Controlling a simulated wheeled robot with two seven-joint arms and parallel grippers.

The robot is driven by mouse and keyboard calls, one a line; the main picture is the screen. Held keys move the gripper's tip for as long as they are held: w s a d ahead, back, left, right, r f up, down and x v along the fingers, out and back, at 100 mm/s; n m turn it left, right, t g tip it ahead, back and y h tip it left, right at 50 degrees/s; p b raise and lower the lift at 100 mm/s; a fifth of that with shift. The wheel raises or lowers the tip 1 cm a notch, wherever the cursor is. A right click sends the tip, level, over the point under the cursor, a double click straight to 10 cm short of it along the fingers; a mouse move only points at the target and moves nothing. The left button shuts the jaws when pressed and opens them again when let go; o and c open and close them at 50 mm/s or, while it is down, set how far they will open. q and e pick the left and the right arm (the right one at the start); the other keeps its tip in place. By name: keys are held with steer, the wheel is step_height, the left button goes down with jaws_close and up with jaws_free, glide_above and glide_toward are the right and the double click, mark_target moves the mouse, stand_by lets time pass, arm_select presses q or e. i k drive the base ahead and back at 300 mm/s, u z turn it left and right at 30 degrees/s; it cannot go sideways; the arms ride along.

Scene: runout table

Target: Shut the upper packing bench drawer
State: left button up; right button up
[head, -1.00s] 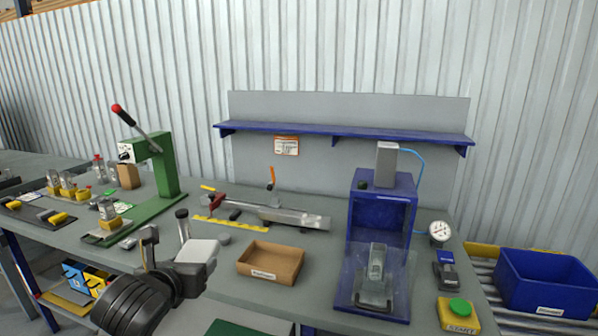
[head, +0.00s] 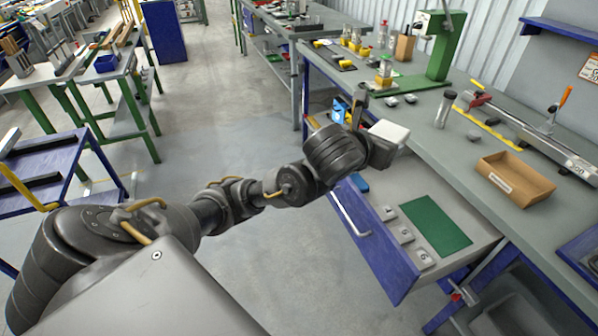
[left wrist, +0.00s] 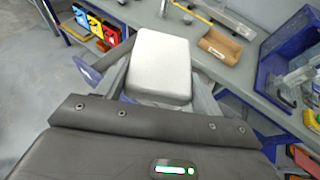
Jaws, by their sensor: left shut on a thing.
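The upper drawer (head: 370,250) of the packing bench stands pulled out in the head view. Its blue front has a light bar handle (head: 350,210). Inside lie a green mat (head: 436,226), a blue item (head: 359,182) and several grey pieces along the front. My left gripper (head: 372,124) is above the drawer's back left part, near the bench edge, shut on a pale block (head: 390,133). The block (left wrist: 160,65) fills the middle of the left wrist view and hides much of the fingers. My right gripper is not in view.
The bench top (head: 470,150) carries a cardboard tray (head: 515,181), a dark cylinder (head: 445,108) and a green press (head: 445,45). A blue trolley (head: 50,175) stands at the left. The floor in front of the drawer is clear.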

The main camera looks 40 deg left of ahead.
mark_target(409, 178)
steer(key=u, duration=0.35)
steer(key=k, duration=0.85)
steer(key=u, duration=1)
steer(key=i, duration=1.35)
steer(key=z, duration=0.65)
